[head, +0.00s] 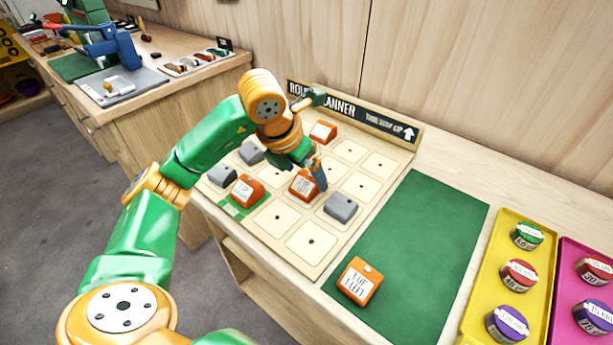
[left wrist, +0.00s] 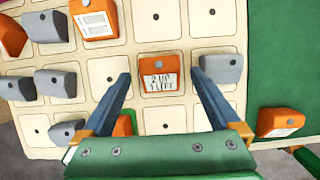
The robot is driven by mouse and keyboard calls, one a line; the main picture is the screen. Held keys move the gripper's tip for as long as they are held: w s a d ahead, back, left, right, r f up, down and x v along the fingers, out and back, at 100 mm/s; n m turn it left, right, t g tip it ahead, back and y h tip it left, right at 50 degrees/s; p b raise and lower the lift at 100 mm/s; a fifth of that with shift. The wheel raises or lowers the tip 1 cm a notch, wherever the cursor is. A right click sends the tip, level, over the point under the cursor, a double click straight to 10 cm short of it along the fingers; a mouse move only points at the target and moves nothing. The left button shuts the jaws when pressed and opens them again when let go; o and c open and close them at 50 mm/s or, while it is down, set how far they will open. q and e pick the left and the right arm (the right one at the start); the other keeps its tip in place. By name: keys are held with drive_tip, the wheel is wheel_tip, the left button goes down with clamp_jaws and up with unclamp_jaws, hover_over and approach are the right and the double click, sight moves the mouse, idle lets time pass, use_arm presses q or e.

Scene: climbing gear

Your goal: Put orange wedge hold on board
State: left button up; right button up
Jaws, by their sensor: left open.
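An orange wedge hold (head: 303,187) with a white label sits in a cell near the middle of the wooden board (head: 310,243). In the left wrist view this orange hold (left wrist: 160,74) lies between my two fingers. My left gripper (head: 307,172) is open over it, with a finger to either side and visible gaps. Another orange hold (head: 358,281) lies on the green mat (head: 418,240) to the right of the board. Two more orange holds sit on the board: one on a green cell (head: 247,190), one in the top row (head: 322,132). My right gripper is not in view.
Grey holds (head: 341,207) occupy several other board cells; others are bare. A yellow tray (head: 513,215) and a magenta tray (head: 567,245) with round labelled items stand at the right. A second bench (head: 200,80) with tools stands at the back left. Most of the green mat is clear.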

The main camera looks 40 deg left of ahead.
use_arm(q)
drive_tip(key=p+v, duration=0.2)
drive_tip(key=v, duration=0.7)
drive_tip(key=shift+r, duration=0.1)
